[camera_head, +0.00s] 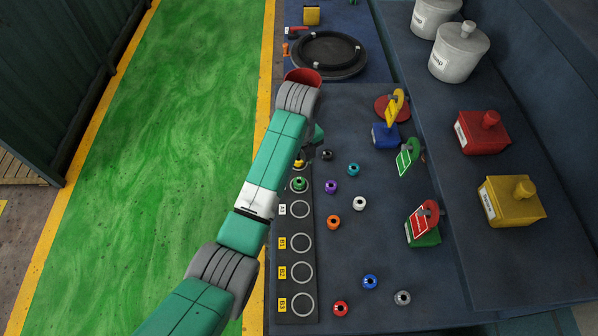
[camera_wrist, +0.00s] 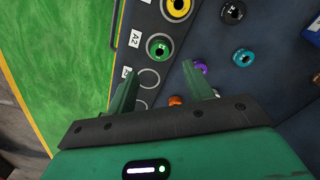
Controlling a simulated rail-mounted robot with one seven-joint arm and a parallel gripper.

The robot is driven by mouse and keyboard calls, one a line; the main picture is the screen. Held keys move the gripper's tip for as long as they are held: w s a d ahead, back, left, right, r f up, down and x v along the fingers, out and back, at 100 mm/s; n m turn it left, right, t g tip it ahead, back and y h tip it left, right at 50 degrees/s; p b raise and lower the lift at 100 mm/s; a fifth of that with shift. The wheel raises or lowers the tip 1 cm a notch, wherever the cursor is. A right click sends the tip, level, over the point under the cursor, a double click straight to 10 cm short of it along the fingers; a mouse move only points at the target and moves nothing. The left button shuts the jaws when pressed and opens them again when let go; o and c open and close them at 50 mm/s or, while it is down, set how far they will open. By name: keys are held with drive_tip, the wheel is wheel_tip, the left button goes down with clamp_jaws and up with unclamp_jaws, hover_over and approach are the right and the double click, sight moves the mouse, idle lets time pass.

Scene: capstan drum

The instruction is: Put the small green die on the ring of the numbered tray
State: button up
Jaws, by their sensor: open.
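The small green die (camera_head: 299,184) is a round piece with a dark top. It sits on a ring of the dark numbered tray (camera_head: 281,226). In the wrist view the green die (camera_wrist: 159,47) is beside the A2 label (camera_wrist: 136,38). The A1 ring (camera_wrist: 149,78) below it is empty. A yellow piece (camera_wrist: 177,7) sits on the ring above. My gripper (camera_wrist: 160,67) is open with nothing between its fingers; the green die shows just beyond the fingertips, apart from them. In the head view my arm hides most of the gripper and the tray's far end.
Rings B1 (camera_head: 301,243), B2 (camera_head: 302,272) and B3 (camera_head: 302,304) are empty. Purple (camera_head: 331,187), orange (camera_head: 333,222), white (camera_head: 359,203) and teal (camera_head: 353,169) pieces lie right of the tray. Signed stands (camera_head: 422,232) rise further right. A dark drum (camera_head: 328,54) is at the back.

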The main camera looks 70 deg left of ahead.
drive_tip(key=shift+r, duration=1.95)
